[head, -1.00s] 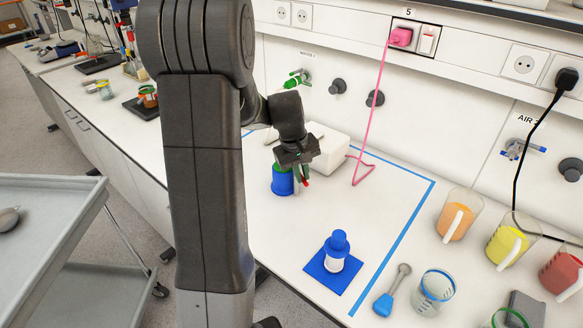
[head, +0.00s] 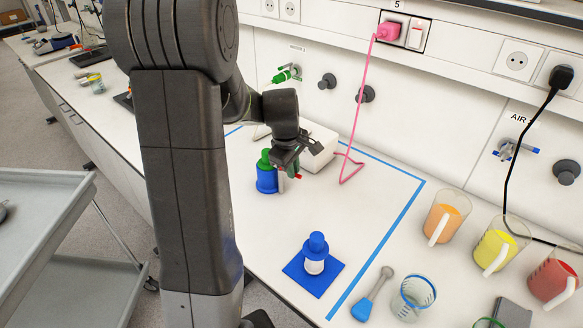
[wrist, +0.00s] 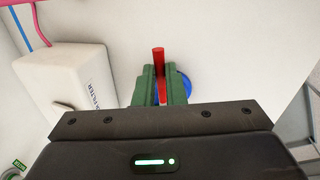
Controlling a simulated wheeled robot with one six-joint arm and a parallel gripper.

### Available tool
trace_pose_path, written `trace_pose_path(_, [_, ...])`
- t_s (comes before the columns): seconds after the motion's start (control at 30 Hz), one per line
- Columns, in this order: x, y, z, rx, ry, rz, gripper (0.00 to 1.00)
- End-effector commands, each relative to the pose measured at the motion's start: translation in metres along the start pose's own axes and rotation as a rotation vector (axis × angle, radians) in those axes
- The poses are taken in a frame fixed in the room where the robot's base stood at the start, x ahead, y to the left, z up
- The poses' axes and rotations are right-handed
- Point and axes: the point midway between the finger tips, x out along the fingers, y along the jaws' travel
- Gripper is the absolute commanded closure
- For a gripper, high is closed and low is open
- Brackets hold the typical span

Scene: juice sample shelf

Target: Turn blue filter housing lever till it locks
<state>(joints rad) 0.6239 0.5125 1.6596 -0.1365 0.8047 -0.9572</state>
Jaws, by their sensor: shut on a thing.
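The blue filter housing (head: 267,181) stands upright on the bench inside the blue tape line, with a green part showing above it. In the wrist view its round blue body (wrist: 184,86) is partly hidden behind my gripper's fingers. My gripper (head: 290,172) is at the right side of the housing. In the wrist view its two green fingers (wrist: 160,92) are shut on a red lever (wrist: 159,62), which sticks out past the fingertips. In the head view only a small red tip shows by the fingers. I cannot tell whether the lever is locked.
A white box marked FILTER (wrist: 70,80) stands close by; it also shows behind my gripper (head: 322,158). A pink cord (head: 360,110) hangs to the bench. A blue-capped bottle (head: 315,264) stands on a blue mat (head: 297,274). Jugs with coloured juice (head: 443,222) stand at right.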

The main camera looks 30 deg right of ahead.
Motion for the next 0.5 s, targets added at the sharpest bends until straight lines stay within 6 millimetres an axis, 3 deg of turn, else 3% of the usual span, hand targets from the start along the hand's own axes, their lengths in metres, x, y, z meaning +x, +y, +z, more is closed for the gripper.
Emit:
trace_pose_path(0.43, [-0.001, 0.0018, -0.0007, -0.01, 0.004, 0.004, 1.0])
trace_pose_path(0.47, [-0.001, 0.0018, -0.0007, -0.01, 0.004, 0.004, 0.84])
trace_pose_path(0.5, [-0.0009, 0.0017, -0.0006, -0.009, 0.004, 0.004, 0.76])
